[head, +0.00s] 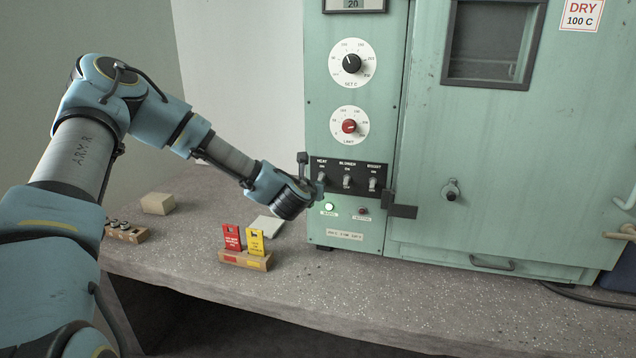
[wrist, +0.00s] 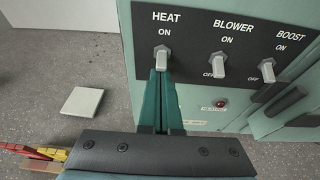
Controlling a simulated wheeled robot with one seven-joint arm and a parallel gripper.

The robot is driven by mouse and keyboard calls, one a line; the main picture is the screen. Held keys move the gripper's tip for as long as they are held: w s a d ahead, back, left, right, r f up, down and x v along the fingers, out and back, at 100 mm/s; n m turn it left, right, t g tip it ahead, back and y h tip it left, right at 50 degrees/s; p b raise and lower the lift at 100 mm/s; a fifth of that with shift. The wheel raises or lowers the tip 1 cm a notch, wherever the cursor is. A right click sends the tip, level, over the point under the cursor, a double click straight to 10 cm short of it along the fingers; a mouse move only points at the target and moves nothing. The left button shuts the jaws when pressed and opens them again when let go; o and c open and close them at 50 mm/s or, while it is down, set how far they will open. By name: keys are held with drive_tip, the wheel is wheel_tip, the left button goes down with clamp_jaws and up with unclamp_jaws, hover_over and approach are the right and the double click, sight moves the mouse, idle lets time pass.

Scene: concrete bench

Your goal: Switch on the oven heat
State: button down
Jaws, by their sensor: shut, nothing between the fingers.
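The green oven (head: 500,130) has a black switch panel (head: 334,173) with three toggles marked HEAT, BLOWER and BOOST. The HEAT toggle (wrist: 162,58) is a pale lever under the word ON. It hangs much like the BLOWER (wrist: 219,66) and BOOST (wrist: 267,71) levers, and its OFF mark is hidden by my fingers. My gripper (wrist: 161,74) is shut and empty, with its fingertips right at the lower end of the HEAT lever. I cannot tell whether they touch. In the head view my gripper (head: 315,188) is at the panel's left end.
Below the panel, a pale lamp (head: 329,207) looks lit and the red heating lamp (head: 362,211) looks dark. A dark latch (head: 402,211) sticks out right of the panel. Red and yellow tags (head: 243,240) stand in a wooden block on the bench, left of the oven.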

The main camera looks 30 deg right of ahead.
drive_tip(key=shift+r+g, duration=0.25)
drive_tip(key=shift+g, duration=0.05)
drive_tip(key=shift+r, duration=0.15)
drive_tip(key=shift+r+p, duration=0.45)
drive_tip(key=shift+r, duration=0.35)
drive_tip(key=shift+r, duration=0.1)
